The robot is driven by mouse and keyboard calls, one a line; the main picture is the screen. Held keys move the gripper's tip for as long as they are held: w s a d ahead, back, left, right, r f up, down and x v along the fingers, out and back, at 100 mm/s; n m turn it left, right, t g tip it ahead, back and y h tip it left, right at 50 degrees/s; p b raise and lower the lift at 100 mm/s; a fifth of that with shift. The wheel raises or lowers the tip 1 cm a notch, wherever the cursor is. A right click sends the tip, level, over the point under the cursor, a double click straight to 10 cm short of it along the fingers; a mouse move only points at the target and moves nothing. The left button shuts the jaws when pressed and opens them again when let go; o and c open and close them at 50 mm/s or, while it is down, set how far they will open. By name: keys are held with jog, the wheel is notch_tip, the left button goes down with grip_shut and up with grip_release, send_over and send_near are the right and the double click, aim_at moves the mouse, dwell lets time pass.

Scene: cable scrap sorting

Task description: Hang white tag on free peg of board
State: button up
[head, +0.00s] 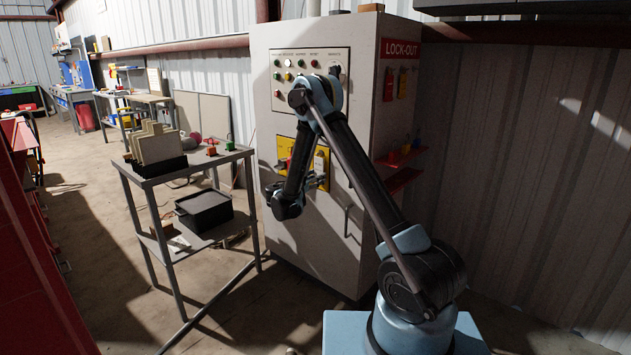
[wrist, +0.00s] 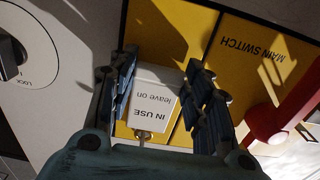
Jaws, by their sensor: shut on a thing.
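The white tag (wrist: 156,98) reads "IN USE leave on" and appears upside down in the wrist view. It lies between the two fingers of my gripper (wrist: 162,68), which is shut on it. A small brass-coloured round part (wrist: 143,135) shows at the tag's lower edge; I cannot tell whether it is a peg or part of the tag. Behind the tag is a yellow board (wrist: 145,32), with black dividing lines and a "MAIN SWITCH" label. In the head view my arm reaches the yellow board (head: 284,146) on the cabinet front and partly hides it. No free peg can be made out clearly.
A red handle (wrist: 285,108) stands out right of my gripper. A cart (head: 205,160) with a card rack stands left.

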jog(key=shift+r, duration=0.55)
jog(key=shift+s+a, duration=0.1)
jog(key=shift+s, duration=0.05)
jog(key=shift+v, duration=2.9)
jog(key=shift+c, duration=0.3)
jog(key=shift+r, duration=0.2)
